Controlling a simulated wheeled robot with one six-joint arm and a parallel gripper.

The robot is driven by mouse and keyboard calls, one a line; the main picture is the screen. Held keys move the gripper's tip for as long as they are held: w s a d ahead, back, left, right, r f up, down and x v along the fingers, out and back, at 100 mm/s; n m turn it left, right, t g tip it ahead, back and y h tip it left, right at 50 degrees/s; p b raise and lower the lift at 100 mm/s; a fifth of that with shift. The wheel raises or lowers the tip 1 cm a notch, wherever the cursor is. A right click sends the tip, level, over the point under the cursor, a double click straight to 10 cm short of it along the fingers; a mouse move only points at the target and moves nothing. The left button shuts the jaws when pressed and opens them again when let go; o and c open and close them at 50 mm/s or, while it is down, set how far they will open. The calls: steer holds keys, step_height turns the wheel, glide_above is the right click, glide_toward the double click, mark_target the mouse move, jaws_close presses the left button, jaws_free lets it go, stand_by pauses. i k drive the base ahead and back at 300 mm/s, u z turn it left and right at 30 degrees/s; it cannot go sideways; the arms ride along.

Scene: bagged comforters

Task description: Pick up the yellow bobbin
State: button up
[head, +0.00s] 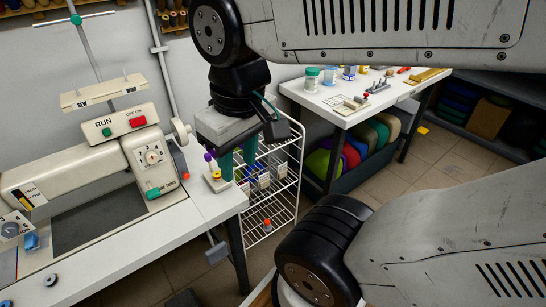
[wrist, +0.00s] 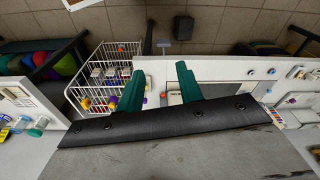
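A small yellow bobbin (head: 216,171) sits on a small pale stand (head: 218,184) at the right end of the white sewing table, with a purple piece (head: 208,156) beside it. My gripper (head: 238,172) points down just right of the stand in the head view. In the wrist view my gripper (wrist: 160,74) has its two green fingers well apart, with nothing held between them.
A white sewing machine (head: 95,165) stands on the white table (head: 130,240). A white wire rack (head: 283,200) holding small boxes stands right beside the table, behind my gripper. A second white table (head: 330,98) with small jars is farther back.

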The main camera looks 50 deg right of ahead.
mark_target(216, 176)
steer(key=z, duration=2.6)
steer(key=i, duration=1.35)
steer(key=u, duration=2.8)
